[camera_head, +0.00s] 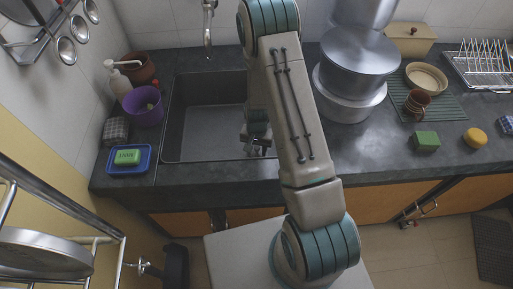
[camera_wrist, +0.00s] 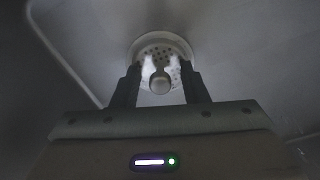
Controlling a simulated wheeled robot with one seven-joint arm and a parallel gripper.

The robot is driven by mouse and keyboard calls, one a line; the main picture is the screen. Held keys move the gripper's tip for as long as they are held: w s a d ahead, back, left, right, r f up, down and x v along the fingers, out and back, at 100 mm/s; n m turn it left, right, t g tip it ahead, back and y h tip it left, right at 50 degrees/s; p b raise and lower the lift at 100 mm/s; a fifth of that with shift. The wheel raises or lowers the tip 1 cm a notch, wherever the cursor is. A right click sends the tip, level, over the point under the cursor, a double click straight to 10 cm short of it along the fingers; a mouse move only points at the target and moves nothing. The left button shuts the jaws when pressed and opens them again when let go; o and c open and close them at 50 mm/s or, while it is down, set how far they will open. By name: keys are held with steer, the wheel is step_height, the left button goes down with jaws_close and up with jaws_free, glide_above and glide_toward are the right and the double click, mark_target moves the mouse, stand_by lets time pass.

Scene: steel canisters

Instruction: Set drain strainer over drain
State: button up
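The drain strainer is a pale round disc (camera_wrist: 160,49) with small holes and a rounded knob (camera_wrist: 160,86), seen in the wrist view. My gripper (camera_wrist: 160,72) has its two dark fingers apart, one on each side of the knob, with a gap showing on both sides. In the head view my gripper (camera_head: 257,146) is low inside the sink (camera_head: 205,120), at its right part. My arm covers the sink's right side. The drain opening cannot be made out; I cannot tell whether the strainer sits fully over it.
A purple pot (camera_head: 143,108), a soap bottle (camera_head: 119,82) and a blue soap dish (camera_head: 130,160) stand left of the sink. A faucet (camera_head: 207,30) is behind it. Steel canisters (camera_head: 350,80) stand on the right, near my arm. The sink's left floor is clear.

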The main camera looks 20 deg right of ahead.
steer(key=shift+r, duration=0.1)
step_height(320, 180, up, 12)
step_height(320, 180, up, 15)
steer(key=n+t, duration=0.1)
steer(key=n, duration=0.1)
glide_above(257, 147)
steer(key=s, duration=0.6)
steer(key=s+r+n+t, duration=0.1)
steer(key=s+r+n, duration=0.2)
steer(key=s+r, duration=0.6)
steer(key=s, duration=0.3)
steer(key=shift+s+r+n+t, duration=0.25)
steer(key=shift+s+n+t, duration=0.05)
steer(key=shift+s+t, duration=0.1)
steer(key=shift+w+a, duration=0.1)
